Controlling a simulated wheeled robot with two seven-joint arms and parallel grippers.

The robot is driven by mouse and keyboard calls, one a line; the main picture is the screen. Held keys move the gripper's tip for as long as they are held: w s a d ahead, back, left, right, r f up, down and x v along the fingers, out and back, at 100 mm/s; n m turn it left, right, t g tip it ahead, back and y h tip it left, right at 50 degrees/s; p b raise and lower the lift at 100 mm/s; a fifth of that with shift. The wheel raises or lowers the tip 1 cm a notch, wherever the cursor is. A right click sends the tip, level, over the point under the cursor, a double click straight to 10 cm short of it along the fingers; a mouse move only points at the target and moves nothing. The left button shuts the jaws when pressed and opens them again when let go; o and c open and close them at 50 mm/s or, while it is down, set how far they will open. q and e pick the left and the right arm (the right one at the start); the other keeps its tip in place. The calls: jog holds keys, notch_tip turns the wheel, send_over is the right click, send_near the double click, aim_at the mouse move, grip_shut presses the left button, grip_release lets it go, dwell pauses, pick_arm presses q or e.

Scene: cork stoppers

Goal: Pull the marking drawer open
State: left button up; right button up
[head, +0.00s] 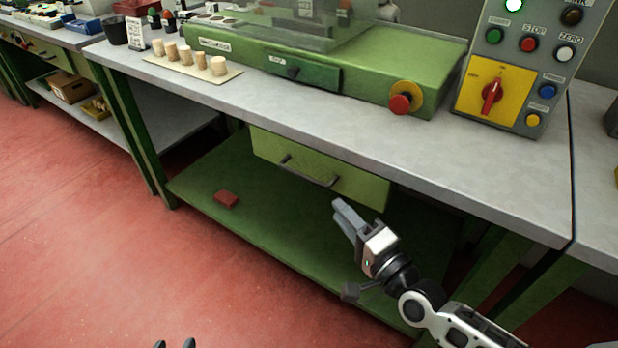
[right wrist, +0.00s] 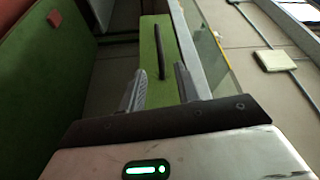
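A light green drawer (head: 350,185) with a dark bar handle (head: 308,172) hangs under the grey workbench top and looks shut. My right gripper (head: 345,214) is below and to the right of the handle, apart from it. In the right wrist view, my right gripper's fingers (right wrist: 158,88) are spread with nothing between them, and the handle (right wrist: 159,50) on the green drawer front (right wrist: 148,32) lies ahead of the gap. Only the two dark tips of my left gripper (head: 175,344) show at the bottom edge, apart and empty.
The workbench (head: 330,125) carries a green machine (head: 365,85) with a small dark green panel (head: 305,72), a mat with several corks (head: 218,66) and a control box (head: 530,50). A red block (head: 227,199) lies on the green lower shelf (head: 270,225). Red floor at left is clear.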

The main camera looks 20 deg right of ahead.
aim_at(310, 177)
jog(key=x, duration=1.1)
jog(key=shift+w, duration=0.2)
grip_shut()
